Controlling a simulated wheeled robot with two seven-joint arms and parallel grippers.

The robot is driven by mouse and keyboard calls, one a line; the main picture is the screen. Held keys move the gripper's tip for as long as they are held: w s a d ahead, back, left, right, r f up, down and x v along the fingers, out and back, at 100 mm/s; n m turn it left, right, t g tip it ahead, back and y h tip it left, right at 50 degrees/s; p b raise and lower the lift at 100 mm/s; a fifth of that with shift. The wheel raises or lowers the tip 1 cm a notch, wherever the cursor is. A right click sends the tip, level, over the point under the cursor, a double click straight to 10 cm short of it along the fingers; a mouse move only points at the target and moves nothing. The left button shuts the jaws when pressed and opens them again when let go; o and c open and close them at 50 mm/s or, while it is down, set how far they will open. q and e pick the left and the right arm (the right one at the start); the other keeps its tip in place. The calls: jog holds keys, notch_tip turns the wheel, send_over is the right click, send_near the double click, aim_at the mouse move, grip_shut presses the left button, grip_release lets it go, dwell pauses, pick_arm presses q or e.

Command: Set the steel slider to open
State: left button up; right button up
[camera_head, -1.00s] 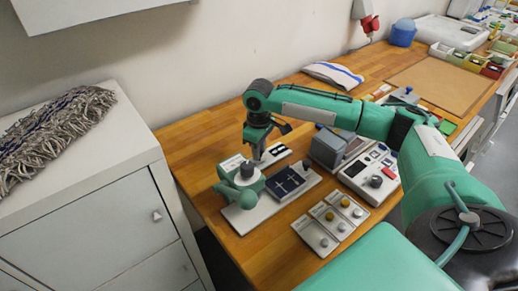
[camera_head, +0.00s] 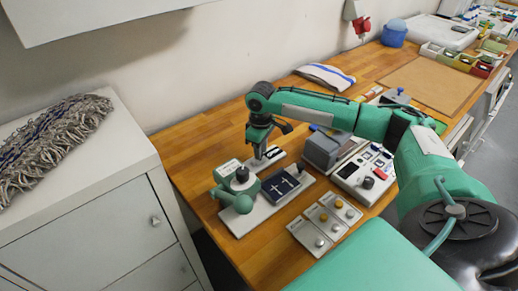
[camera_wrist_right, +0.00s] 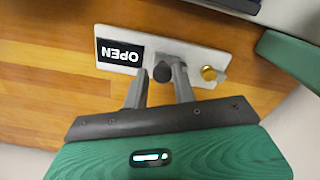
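The steel slider (camera_wrist_right: 202,60) is a pale metal plate with a black label reading OPEN, upside down in the right wrist view. My left gripper is not in view.
Close by on the wooden table are a green fixture (camera_head: 238,200) on a pale base, a dark blue panel (camera_head: 283,186), a grey box (camera_head: 322,150), a control panel (camera_head: 365,175) and small plates with knobs (camera_head: 318,235). A white cabinet (camera_head: 90,205) stands left.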

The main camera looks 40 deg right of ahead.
jog(key=shift+o, duration=1.4)
jog(key=shift+d, duration=0.15)
notch_tip(320, 180, up, 14)
jog(key=b, duration=0.1)
jog(key=shift+b, duration=0.4)
